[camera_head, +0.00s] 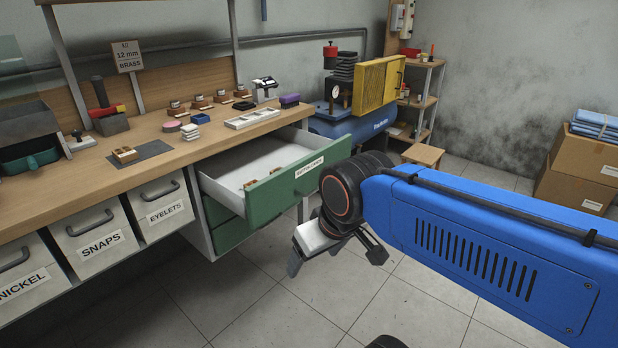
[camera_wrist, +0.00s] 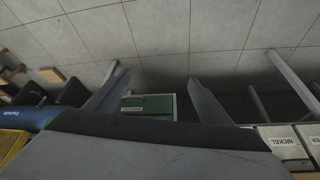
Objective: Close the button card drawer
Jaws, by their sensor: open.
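The green drawer (camera_head: 285,196) under the right end of the workbench stands pulled out. Some small brown items (camera_head: 250,184) lie inside on the pale drawer floor. My gripper (camera_head: 335,257) is open and empty, in front of and below the drawer front in the head view, apart from it. In the wrist view, the green drawer front (camera_wrist: 148,104) with its label shows between the two spread fingers of my gripper (camera_wrist: 155,92).
White bins labelled Nickel (camera_head: 28,285), Snaps (camera_head: 95,238) and Eyelets (camera_head: 160,207) hang left of the drawer. The wooden benchtop (camera_head: 75,185) above carries small tools and trays. A blue compressor (camera_head: 350,128) stands behind. The tiled floor (camera_head: 340,290) before the drawer is clear.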

